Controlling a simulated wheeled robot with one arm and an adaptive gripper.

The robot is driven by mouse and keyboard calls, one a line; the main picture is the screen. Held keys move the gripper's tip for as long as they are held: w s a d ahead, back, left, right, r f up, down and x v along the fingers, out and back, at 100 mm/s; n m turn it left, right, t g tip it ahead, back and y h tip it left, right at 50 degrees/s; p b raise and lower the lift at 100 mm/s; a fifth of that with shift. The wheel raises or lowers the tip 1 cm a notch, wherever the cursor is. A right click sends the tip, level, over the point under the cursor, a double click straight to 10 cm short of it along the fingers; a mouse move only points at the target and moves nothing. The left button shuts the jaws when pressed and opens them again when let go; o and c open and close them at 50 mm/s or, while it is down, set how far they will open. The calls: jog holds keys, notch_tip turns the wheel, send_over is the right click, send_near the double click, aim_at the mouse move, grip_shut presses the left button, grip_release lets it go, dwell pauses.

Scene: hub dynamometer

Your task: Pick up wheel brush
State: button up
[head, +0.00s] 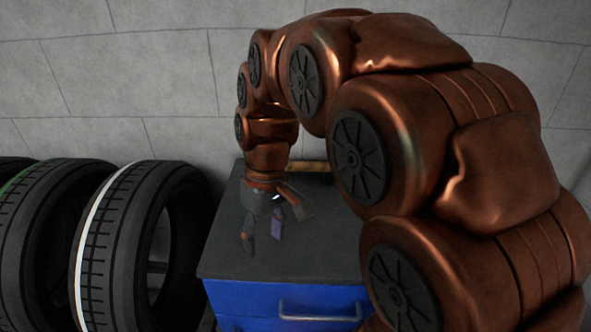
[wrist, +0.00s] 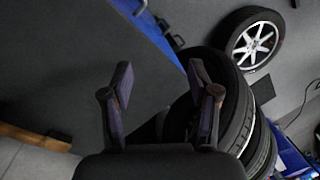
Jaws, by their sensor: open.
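A tan, wooden-looking bar (head: 312,167) with a dark part beside it lies at the back edge of the dark cabinet top (head: 225,255). It may be the wheel brush, but I cannot tell for sure. In the wrist view the tan bar (wrist: 35,138) is at the lower left, partly cut off by the frame. My gripper (head: 272,228) points down over the cabinet top, in front of the bar and apart from it. In the wrist view my gripper (wrist: 160,75) is open, with nothing between its fingers.
Several black tyres (head: 125,230) stand left of the blue cabinet (head: 240,300), which has a metal handle (head: 320,312). A grey block wall (head: 150,75) is behind. In the wrist view a silver-rimmed wheel (wrist: 252,42) is at the upper right. The visible cabinet top is mostly clear.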

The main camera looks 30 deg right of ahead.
jog(key=w+d+r+n+t+y, duration=0.1)
jog(key=w+d, duration=0.2)
jog(key=w, duration=0.2)
jog(key=w+d+n, duration=0.1)
jog(key=w+d, duration=0.2)
jog(key=w, duration=0.3)
jog(key=n+t+y+b, duration=0.1)
jog(key=n+t+b, duration=0.2)
jog(key=n, duration=0.3)
send_near(300, 164)
jog(key=f, duration=0.1)
jog(key=w+f, duration=0.1)
jog(key=shift+w+a+f, duration=0.2)
jog(key=shift+f, duration=0.1)
jog(key=shift+p+x, duration=0.4)
jog(key=shift+x, duration=0.85)
jog(key=shift+a+f+p, duration=0.45)
jog(key=shift+f, duration=0.35)
jog(key=shift+p+x, duration=0.4)
jog(key=shift+x, duration=1.3)
jog(key=shift+s, duration=0.1)
jog(key=shift+c, duration=0.4)
grip_shut()
